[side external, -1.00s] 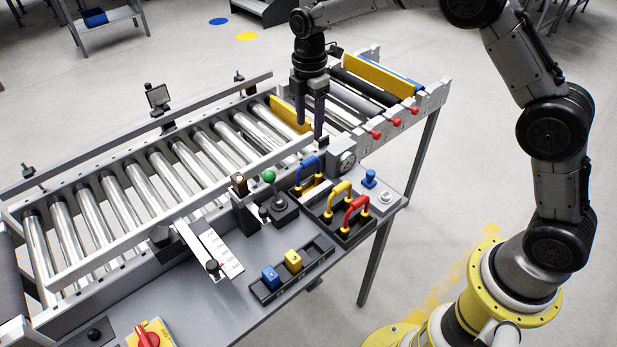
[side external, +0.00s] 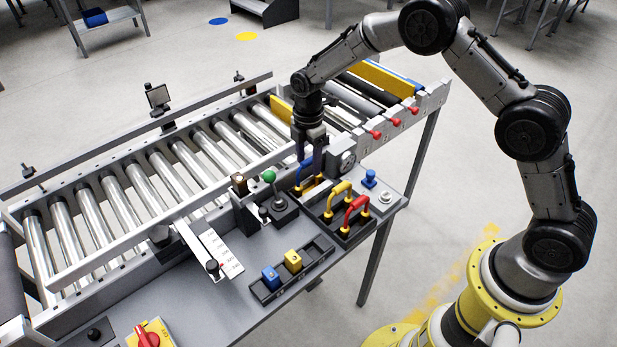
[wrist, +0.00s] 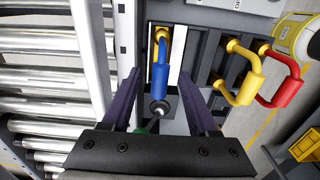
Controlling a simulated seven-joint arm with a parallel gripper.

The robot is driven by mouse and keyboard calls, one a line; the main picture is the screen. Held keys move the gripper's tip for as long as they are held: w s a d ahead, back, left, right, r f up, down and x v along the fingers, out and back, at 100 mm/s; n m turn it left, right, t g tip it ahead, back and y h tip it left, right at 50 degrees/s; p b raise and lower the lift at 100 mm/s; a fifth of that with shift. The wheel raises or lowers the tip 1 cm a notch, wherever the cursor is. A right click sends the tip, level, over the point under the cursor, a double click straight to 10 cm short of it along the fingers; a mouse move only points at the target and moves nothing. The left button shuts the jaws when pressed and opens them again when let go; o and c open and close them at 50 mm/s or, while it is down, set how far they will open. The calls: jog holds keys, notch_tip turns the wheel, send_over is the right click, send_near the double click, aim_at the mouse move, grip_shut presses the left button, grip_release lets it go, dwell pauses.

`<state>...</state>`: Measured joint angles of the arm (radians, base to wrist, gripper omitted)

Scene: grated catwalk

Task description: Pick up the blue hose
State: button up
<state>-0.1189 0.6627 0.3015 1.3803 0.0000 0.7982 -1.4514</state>
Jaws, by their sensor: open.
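The blue hose (side external: 304,170) is a short looped piece with yellow ends at the back left of a dark holder beside the conveyor. My gripper (side external: 310,160) points down at it and partly hides it in the side view. In the wrist view the blue hose (wrist: 160,72) lies between the two purple fingers of my open gripper (wrist: 159,90), with a gap on each side. Its near end is close to a dark round knob. I cannot tell how far the fingertips are above it.
A yellow hose (side external: 340,190) and a red hose (side external: 356,210) stand in the holder to the right. A green-knobbed lever (side external: 270,178) stands just left. Conveyor rollers (side external: 180,160) lie behind, and a tray with blue and yellow blocks (side external: 291,272) is in front.

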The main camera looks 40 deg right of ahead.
grip_shut()
dwell(0.3)
dwell(1.1)
